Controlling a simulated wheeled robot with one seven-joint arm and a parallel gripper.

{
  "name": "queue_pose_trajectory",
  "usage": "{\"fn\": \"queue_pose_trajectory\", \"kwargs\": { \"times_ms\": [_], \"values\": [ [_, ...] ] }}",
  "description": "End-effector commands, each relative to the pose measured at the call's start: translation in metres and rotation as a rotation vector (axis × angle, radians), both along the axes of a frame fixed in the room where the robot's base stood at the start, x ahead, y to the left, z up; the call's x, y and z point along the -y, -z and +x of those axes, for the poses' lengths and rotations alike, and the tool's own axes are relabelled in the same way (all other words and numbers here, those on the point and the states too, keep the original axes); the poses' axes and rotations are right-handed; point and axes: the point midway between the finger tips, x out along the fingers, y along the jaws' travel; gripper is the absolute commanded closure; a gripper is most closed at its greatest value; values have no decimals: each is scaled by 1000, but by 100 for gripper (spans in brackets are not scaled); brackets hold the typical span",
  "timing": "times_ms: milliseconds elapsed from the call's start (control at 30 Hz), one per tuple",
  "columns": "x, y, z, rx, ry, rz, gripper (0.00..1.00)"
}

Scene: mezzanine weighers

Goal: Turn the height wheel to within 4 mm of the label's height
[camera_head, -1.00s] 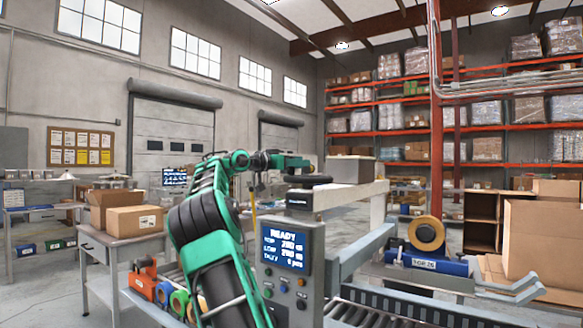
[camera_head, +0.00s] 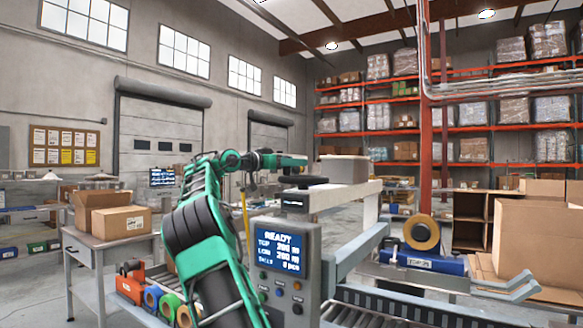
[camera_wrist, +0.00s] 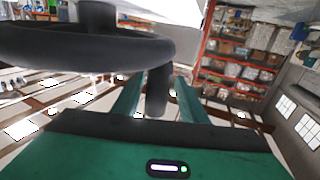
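The height wheel is a dark disc (camera_head: 302,181) on top of the machine's grey head. In the wrist view its dark rim (camera_wrist: 85,48) fills the upper left, with a hub above and a handle peg (camera_wrist: 158,92) hanging down. My gripper's two green fingers (camera_wrist: 157,98) stand on either side of that peg. I cannot tell whether they press on it. In the head view the fingertips are not clear. The control box (camera_head: 286,272) has a blue screen (camera_head: 280,251) reading READY, with blurred figures below. A small label (camera_head: 419,262) on the blue unit is not legible.
A roller conveyor (camera_head: 372,312) runs at the lower right, with a brown tape roll (camera_head: 421,233) above the blue unit (camera_head: 448,264). Cartons (camera_head: 122,222) stand on a table (camera_head: 95,248) at left. Coloured rolls (camera_head: 170,306) lie by my arm. A large carton (camera_head: 537,235) stands at right.

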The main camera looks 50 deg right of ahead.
Motion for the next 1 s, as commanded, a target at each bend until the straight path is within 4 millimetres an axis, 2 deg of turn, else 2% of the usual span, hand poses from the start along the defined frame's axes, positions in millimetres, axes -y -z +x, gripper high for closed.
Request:
{"fn": "queue_pose_trajectory", "kwargs": {
  "times_ms": [267,700,833,1000],
  "values": [
    [-9,0,3,-1,1,1,61],
    [-81,1,27,-1,-1,0,61],
    [-95,0,32,-1,0,-1,61],
    [-103,1,34,-1,-1,0,61]
  ]
}}
